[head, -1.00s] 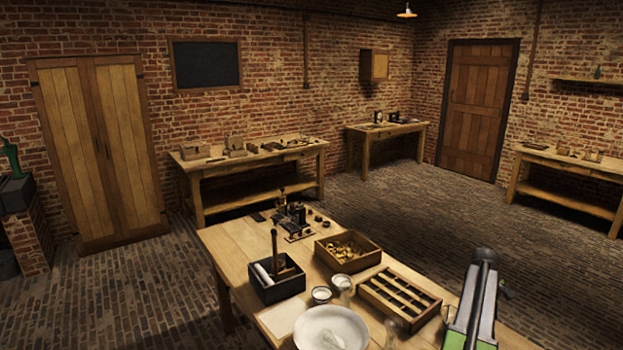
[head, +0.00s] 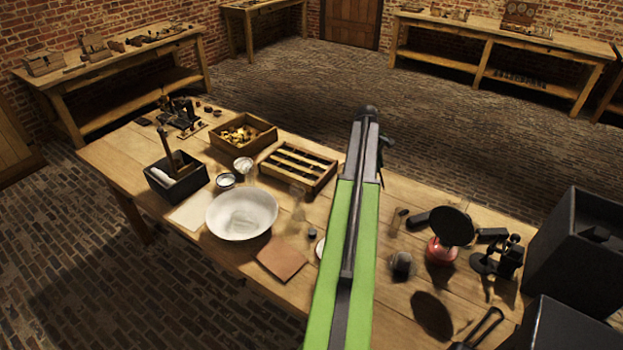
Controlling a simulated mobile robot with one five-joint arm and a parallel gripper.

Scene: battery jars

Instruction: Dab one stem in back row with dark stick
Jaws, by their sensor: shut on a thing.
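My green and grey arm (head: 345,230) rises through the middle of the head view and ends at a dark rounded joint above the table. My gripper is not visible; it is hidden behind the arm or out of sight, so what it holds cannot be seen. A wooden tray with dark slots (head: 298,165) stands left of the arm. I cannot make out a row of stems. A brown upright stick (head: 166,146) stands in a black box (head: 160,188) at the left; I cannot tell whether it is the dark stick.
A white bowl (head: 241,213), a box of brass pieces (head: 242,135) and a brown square pad (head: 285,259) are on the table (head: 130,150). Right of my arm are a black disc on a red base (head: 441,250) and large dark boxes (head: 590,240).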

